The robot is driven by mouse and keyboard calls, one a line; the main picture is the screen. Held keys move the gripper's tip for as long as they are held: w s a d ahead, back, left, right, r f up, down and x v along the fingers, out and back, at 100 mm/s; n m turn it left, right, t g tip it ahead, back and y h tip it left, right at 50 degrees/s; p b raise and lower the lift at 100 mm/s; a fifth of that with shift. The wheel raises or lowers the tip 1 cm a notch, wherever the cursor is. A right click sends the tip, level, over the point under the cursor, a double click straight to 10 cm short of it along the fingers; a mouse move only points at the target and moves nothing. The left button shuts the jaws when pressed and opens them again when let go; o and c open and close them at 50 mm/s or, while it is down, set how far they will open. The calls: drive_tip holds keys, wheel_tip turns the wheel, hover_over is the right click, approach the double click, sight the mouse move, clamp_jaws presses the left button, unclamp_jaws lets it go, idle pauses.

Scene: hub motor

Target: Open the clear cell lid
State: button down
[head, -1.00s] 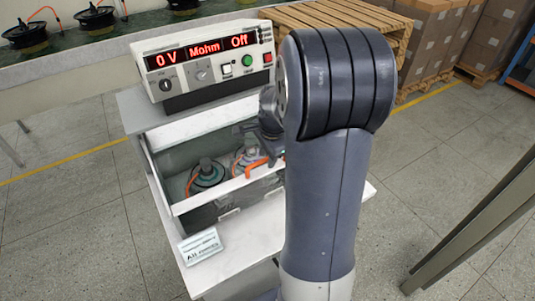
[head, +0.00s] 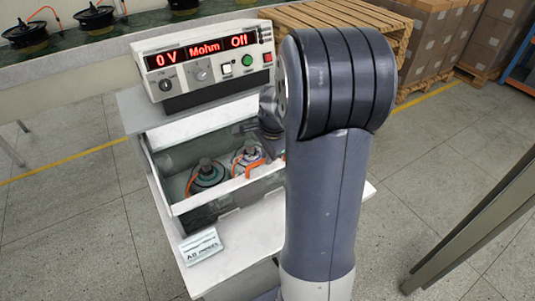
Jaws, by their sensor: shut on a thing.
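The test cell (head: 228,183) is an open-fronted white and grey box below the meter. Two hub motors with orange cables show inside it, a left one (head: 207,174) and a right one (head: 247,158). The clear lid (head: 185,150) shows as a faint, tinted pane toward the back of the cell; its edges are hard to make out. My gripper (head: 245,128) is at the lid's upper right, shut on the lid. Its fingertips are small and partly hidden by my arm, which also covers the cell's right end.
A meter (head: 205,55) reading "0 V", "Mohm" and "Off" stands behind the cell. A small label plate (head: 201,246) lies on the bench's front ledge. A long table with motors is at the back left. A pallet (head: 340,25) and boxes stand behind my arm.

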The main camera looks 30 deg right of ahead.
drive_tip(key=w+p, duration=0.2)
drive_tip(key=w, duration=0.5)
drive_tip(key=w+p, duration=0.2)
drive_tip(key=w, duration=0.6)
drive_tip(key=w+p, duration=0.2)
drive_tip(key=w, duration=0.6)
drive_tip(key=shift+w+a, duration=0.25)
drive_tip(key=shift+a, duration=0.15)
drive_tip(key=c, duration=1.5)
unclamp_jaws()
drive_tip(key=shift+o, duration=0.2)
wheel_tip(320, 180, up, 11)
drive_tip(key=s+b, duration=0.1)
drive_tip(key=s, duration=0.1)
drive_tip(key=shift+f+b, duration=0.15)
drive_tip(key=shift+b, duration=0.2)
